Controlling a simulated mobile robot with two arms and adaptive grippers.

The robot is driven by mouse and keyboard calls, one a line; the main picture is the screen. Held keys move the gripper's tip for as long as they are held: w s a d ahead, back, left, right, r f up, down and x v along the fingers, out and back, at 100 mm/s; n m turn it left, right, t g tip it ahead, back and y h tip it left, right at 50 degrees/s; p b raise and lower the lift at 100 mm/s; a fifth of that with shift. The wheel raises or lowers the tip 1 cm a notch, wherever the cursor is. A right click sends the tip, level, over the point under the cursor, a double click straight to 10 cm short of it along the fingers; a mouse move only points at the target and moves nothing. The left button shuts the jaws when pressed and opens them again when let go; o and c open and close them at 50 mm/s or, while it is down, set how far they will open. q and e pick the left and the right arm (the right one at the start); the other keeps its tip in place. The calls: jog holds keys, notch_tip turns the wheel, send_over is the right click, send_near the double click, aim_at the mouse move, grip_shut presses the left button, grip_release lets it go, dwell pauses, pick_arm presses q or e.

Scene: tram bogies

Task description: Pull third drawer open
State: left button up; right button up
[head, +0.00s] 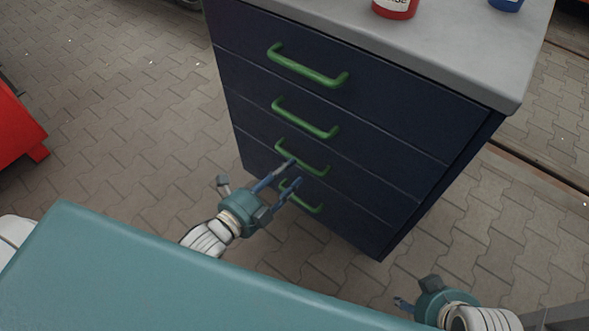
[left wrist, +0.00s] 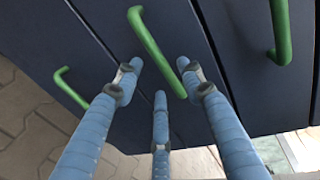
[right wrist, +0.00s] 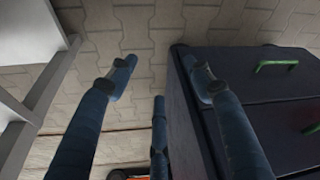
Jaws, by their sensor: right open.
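A dark blue cabinet has green handles on stacked drawers. The third drawer's handle (head: 301,157) is partly hidden by my left gripper in the head view. My left gripper (head: 292,173) reaches to the cabinet front with its fingers apart. In the left wrist view (left wrist: 160,82) the third handle (left wrist: 150,40) runs between the fingertips, its lower end close to the right one. I cannot tell whether they touch. The third drawer (head: 255,148) looks shut. My right gripper (head: 403,304) is low beside the cabinet, open and empty in the right wrist view (right wrist: 160,85).
The first handle (head: 307,66), second handle (head: 305,119) and fourth handle (head: 300,198) are near the third. A red container (head: 394,8) and a blue one (head: 506,4) stand on the grey cabinet top (head: 450,40). A red object (head: 18,125) stands at left. Paved floor left of the cabinet is clear.

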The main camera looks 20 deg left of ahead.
pick_arm(q)
jog(key=x, duration=0.3)
jog(key=shift+w+d, duration=0.1)
jog(key=shift+w, duration=0.05)
pick_arm(e)
jog(key=shift+t, duration=0.8)
jog(key=w, duration=0.2)
jog(key=w+a, duration=0.1)
jog(key=w, duration=0.1)
jog(key=shift+r, duration=0.35)
pick_arm(q)
grip_shut()
